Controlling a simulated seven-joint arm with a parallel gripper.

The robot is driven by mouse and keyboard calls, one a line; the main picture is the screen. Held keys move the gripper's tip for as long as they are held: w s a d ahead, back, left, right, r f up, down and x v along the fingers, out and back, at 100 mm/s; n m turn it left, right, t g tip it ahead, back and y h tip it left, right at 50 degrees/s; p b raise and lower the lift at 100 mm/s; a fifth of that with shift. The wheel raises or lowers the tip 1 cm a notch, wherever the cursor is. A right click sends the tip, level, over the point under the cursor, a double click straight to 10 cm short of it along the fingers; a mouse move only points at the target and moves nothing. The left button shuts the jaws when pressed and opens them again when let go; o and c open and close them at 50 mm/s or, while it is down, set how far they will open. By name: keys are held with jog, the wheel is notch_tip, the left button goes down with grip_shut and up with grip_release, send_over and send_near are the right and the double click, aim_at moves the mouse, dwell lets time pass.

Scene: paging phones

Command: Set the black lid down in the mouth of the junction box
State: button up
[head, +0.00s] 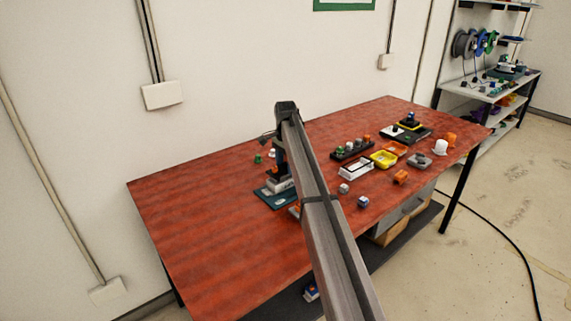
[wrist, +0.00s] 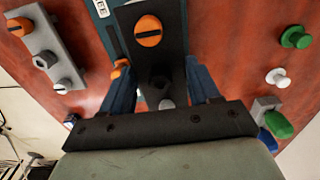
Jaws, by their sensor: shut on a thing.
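My gripper (wrist: 160,80) has its two blue fingers on either side of a black plate with an orange slotted knob, which appears to be the black lid (wrist: 162,58). It is shut on this lid, which fills the space between the fingers. In the head view my gripper is mostly hidden behind my grey arm. A dark teal base (head: 272,200) with a grey block on it lies below that spot; part of the teal base also shows in the wrist view (wrist: 101,12). I cannot make out the junction box's mouth; the lid and arm block the view.
In the wrist view a grey strip with knobs (wrist: 45,52) lies left, and green (wrist: 296,37) and white (wrist: 278,77) knobs lie right. In the head view a yellow tray (head: 383,160) and small parts crowd the right. The red table (head: 185,215) is clear at left.

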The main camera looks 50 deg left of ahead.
jog(key=shift+f, duration=1.25)
dwell(1.2)
jog(key=o, duration=1.4)
jog(key=shift+c, duration=0.2)
jog(key=shift+r, duration=3.15)
